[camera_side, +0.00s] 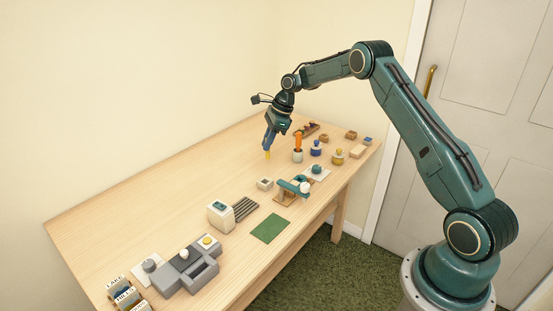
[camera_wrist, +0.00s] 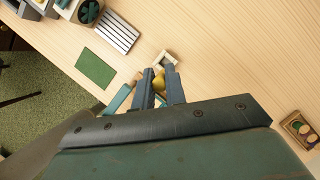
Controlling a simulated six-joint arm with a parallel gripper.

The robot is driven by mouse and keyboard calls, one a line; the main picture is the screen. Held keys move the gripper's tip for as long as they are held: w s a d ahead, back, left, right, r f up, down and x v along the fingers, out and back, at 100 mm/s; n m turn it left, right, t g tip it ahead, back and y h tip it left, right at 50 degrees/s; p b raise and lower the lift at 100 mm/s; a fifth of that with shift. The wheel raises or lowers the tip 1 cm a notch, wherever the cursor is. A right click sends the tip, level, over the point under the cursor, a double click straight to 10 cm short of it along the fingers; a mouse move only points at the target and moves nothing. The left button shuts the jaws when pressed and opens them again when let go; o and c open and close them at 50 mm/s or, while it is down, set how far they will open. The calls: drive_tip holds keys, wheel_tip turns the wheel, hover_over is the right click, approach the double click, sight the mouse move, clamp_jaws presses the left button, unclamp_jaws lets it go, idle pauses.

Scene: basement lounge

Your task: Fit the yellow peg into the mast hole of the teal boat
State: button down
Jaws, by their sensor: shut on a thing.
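The yellow peg (camera_side: 267,155) points down from between the fingertips of my gripper (camera_side: 268,146). In the wrist view my gripper (camera_wrist: 160,74) is shut on the yellow peg (camera_wrist: 159,80). The peg looks held over the table; its exact height is unclear. No teal boat is clearly recognisable. A small teal piece (camera_side: 317,169) sits on a pale square pad to the right of my gripper, and a teal bar (camera_side: 292,187) lies on a wooden frame nearer the front. Both are apart from the peg. I cannot make out a mast hole.
A small pale open box (camera_side: 265,184) stands in front of my gripper. A green mat (camera_side: 270,228) lies in front.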

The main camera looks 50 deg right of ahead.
drive_tip(key=s+d+r+m+h, duration=0.1)
drive_tip(key=s+d+r+m, duration=0.3)
drive_tip(key=s+d+r, duration=0.35)
drive_tip(key=t, duration=0.1)
hover_over(294, 179)
drive_tip(key=s+d, duration=0.1)
drive_tip(key=s, duration=0.1)
wheel_tip(294, 179, down, 14)
drive_tip(key=shift+w+d+r, duration=0.15)
drive_tip(key=shift+w+r, duration=0.05)
drive_tip(key=shift+r, duration=0.05)
drive_tip(key=shift+f, duration=2.15)
drive_tip(key=shift+f, duration=0.15)
drive_tip(key=c, duration=1.4)
unclamp_jaws()
drive_tip(key=shift+c, duration=0.2)
